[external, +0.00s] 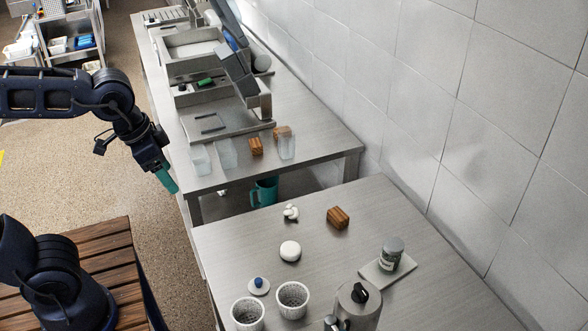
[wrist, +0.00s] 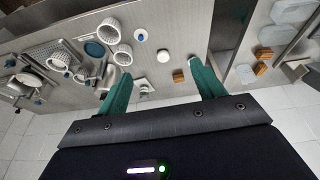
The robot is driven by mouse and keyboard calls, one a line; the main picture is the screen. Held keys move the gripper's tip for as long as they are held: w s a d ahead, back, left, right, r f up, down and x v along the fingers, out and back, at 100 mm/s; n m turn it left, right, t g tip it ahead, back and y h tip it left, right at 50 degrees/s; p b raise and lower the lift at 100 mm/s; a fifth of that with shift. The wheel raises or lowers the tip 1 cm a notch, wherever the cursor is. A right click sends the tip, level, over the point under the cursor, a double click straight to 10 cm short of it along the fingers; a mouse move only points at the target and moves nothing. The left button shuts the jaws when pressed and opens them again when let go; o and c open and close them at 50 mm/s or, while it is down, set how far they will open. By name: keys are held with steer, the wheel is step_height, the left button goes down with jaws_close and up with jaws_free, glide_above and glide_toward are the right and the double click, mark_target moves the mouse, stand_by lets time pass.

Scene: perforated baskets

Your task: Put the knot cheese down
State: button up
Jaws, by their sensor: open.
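The knot cheese (external: 291,212) is a small white knotted lump lying on the near steel table (external: 240,240), left of a brown wood-like block (external: 337,217) and behind a round white cheese (external: 290,250). My gripper (external: 166,180) hangs in the air left of the tables, well apart from the knot cheese. In the wrist view my gripper (wrist: 160,82) has its teal fingers spread wide with nothing held between them.
Two perforated white baskets (external: 292,299), a lid with a blue knob (external: 258,286) and a steel pot (external: 358,304) stand at the near table's front. A jar (external: 391,253) stands on a board. The far table holds clear containers (external: 227,153) and trays. A wall bounds the right.

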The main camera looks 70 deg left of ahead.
steer(key=s+d+f, duration=0.1)
steer(key=s, duration=0.6)
steer(key=shift+s+t, duration=0.3)
steer(key=shift+t, duration=0.1)
stand_by(0.8)
